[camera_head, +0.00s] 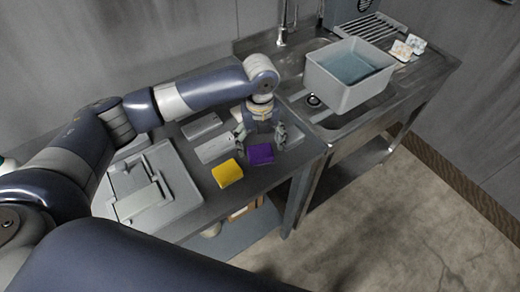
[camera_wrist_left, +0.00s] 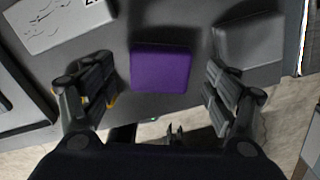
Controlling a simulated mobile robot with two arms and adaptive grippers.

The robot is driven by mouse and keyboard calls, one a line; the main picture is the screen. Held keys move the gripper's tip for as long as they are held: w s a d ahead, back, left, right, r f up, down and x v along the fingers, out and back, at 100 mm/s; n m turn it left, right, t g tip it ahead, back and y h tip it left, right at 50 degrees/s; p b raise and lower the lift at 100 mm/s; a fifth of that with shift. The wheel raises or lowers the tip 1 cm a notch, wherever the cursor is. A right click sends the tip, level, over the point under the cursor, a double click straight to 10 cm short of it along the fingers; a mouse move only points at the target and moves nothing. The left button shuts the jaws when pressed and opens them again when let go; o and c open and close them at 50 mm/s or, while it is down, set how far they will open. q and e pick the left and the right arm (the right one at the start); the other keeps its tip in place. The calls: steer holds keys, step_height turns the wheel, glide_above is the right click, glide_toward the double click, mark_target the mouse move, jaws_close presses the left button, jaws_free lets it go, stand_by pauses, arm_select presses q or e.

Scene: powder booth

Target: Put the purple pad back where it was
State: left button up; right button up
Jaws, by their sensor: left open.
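The purple pad (camera_head: 261,154) lies flat on the dark grey table near its front edge. It also shows in the left wrist view (camera_wrist_left: 161,68), centred between the fingers. My left gripper (camera_head: 260,137) is open above and just behind the pad, pointing down. In the left wrist view its two fingers (camera_wrist_left: 158,92) are spread wide on either side of the pad, with visible gaps and nothing held. My right gripper is not in view.
A yellow pad (camera_head: 227,173) lies left of the purple one. Pale blocks (camera_head: 215,149) lie behind it, and a grey tray (camera_head: 183,200) is at left. A grey block (camera_wrist_left: 250,40) sits right of the pad in the wrist view. A grey tub (camera_head: 345,95) stands at the sink.

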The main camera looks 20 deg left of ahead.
mark_target(260, 150)
arm_select(q)
step_height(260, 150, up, 9)
steer(key=b, duration=0.1)
steer(key=shift+b, duration=0.4)
steer(key=shift+f, duration=0.15)
